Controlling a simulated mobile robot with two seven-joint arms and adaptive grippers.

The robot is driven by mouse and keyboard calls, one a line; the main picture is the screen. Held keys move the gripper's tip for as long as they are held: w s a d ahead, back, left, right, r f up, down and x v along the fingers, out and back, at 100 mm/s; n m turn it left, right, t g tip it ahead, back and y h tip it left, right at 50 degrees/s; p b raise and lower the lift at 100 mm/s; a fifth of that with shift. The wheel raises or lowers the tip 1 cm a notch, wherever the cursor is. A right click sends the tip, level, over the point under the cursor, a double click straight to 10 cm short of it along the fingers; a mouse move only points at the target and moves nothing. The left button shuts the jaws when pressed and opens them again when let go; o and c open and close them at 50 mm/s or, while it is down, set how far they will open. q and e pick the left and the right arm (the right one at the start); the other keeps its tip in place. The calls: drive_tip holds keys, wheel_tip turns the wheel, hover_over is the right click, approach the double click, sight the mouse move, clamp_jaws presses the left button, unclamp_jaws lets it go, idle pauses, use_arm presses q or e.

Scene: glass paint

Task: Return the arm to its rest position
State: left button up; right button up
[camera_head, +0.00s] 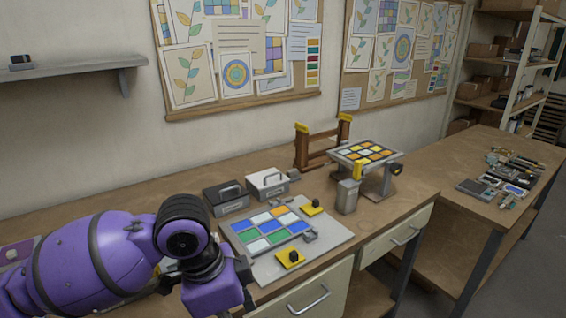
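My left arm (105,255), purple with dark joints, comes in from the left and bends down over the front left of the workbench. Its end, a purple block with dark parts beside it (213,292), is low in the picture, left of the grey board. I cannot make out the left gripper's fingers or whether they hold anything. My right arm and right gripper are not in view.
A grey board (333,238) with a coloured glass panel (270,228) and yellow clamps (290,258) lies right of my arm. Black (226,198) and white (267,184) boxes, a wooden rack (322,147), a metal canister (347,197) and a raised panel stand (378,181) stand nearby.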

use_arm(q)
drive_tip(key=s+d+f+n+t+h+p, duration=0.1)
drive_tip(key=d+f+n+t+h, duration=0.2)
drive_tip(key=f, duration=0.5)
drive_tip(key=d+f+n+t+h+p, duration=0.1)
drive_tip(key=d+f+n+t+h, duration=0.1)
drive_tip(key=f+n, duration=0.5)
drive_tip(key=s+a+f+n+t+y, duration=0.1)
drive_tip(key=s+a+f+n+y, duration=0.1)
drive_tip(key=s+a+f, duration=0.5)
drive_tip(key=s+a+f+n+t+y, duration=0.2)
drive_tip(key=s+a+f+y, duration=0.2)
drive_tip(key=s+a+f, duration=0.3)
drive_tip(key=s+a+p, duration=0.1)
drive_tip(key=s, duration=0.3)
drive_tip(key=shift+s+a+y, duration=0.3)
drive_tip(key=shift+y, duration=0.1)
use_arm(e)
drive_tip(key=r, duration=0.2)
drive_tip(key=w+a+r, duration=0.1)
